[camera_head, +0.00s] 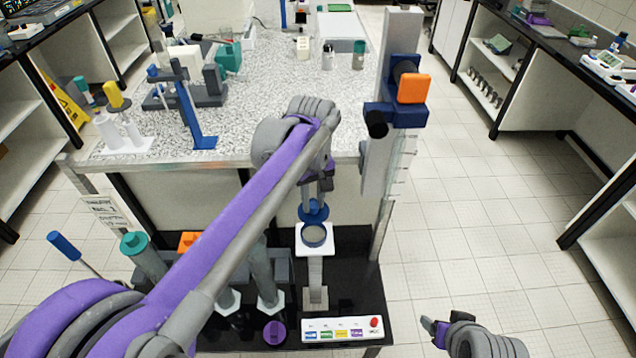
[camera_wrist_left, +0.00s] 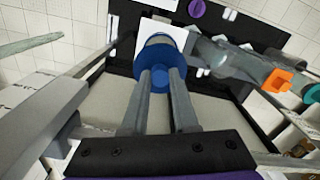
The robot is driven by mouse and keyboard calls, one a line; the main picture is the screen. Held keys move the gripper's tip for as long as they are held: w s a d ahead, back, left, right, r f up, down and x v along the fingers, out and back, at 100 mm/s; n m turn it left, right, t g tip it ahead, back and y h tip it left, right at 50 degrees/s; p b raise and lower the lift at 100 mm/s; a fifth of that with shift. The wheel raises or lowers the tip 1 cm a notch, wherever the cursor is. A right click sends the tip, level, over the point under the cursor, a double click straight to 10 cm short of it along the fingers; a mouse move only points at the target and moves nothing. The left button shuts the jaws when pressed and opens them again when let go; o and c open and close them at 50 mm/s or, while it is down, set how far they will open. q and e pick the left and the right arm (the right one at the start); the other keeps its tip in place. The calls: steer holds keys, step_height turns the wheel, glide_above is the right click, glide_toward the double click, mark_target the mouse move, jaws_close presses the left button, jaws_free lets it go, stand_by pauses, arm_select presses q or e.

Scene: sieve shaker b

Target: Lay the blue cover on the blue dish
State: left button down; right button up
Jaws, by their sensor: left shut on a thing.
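The blue cover (camera_head: 313,212) is a round blue piece with a raised knob. My left gripper (camera_head: 316,200) is shut on it. In the left wrist view the cover (camera_wrist_left: 158,86) sits between the two grey fingertips (camera_wrist_left: 160,75). The blue dish (camera_head: 314,236) is a round dish with a blue rim and a greyish inside, on a white square plate (camera_head: 302,246) atop a post. In the left wrist view the cover partly overlaps the dish (camera_wrist_left: 160,40); I cannot tell whether they touch. My right gripper (camera_head: 435,330) is low at the right, its jaws unclear.
A black bench (camera_head: 368,283) carries the post, a button panel (camera_head: 341,330), a purple round piece (camera_head: 274,332) and several grey tubes. A speckled counter (camera_head: 270,95) stands behind. A tall grey column with an orange block (camera_head: 413,88) rises right of the dish.

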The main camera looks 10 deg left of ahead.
mark_target(313, 205)
arm_select(q)
steer(key=shift+s+f+b, duration=0.25)
steer(key=shift+f+b, duration=0.3)
steer(key=shift+f, duration=0.7)
steer(key=shift+w+f+b, duration=0.1)
steer(key=shift+f+b, duration=0.2)
steer(key=shift+f, duration=0.35)
arm_select(e)
steer(key=f, duration=0.1)
steer(key=s+f, duration=0.1)
steer(key=shift+s+f, duration=0.3)
arm_select(q)
steer(key=shift+w, duration=0.1)
steer(key=shift+f+b, duration=0.7)
steer(key=shift+f, duration=0.8)
arm_select(e)
steer(key=shift+s+f, duration=0.2)
steer(key=shift+f, duration=0.3)
steer(key=shift+s+f, duration=0.2)
steer(key=shift+f, duration=0.3)
arm_select(q)
steer(key=shift+f+b, duration=0.3)
steer(key=shift+f, duration=0.3)
arm_select(e)
steer(key=shift+s+f+g, duration=0.1)
steer(key=shift+f+g, duration=0.2)
steer(key=shift+f, duration=0.1)
arm_select(q)
steer(key=c, duration=0.6)
jaws_free()
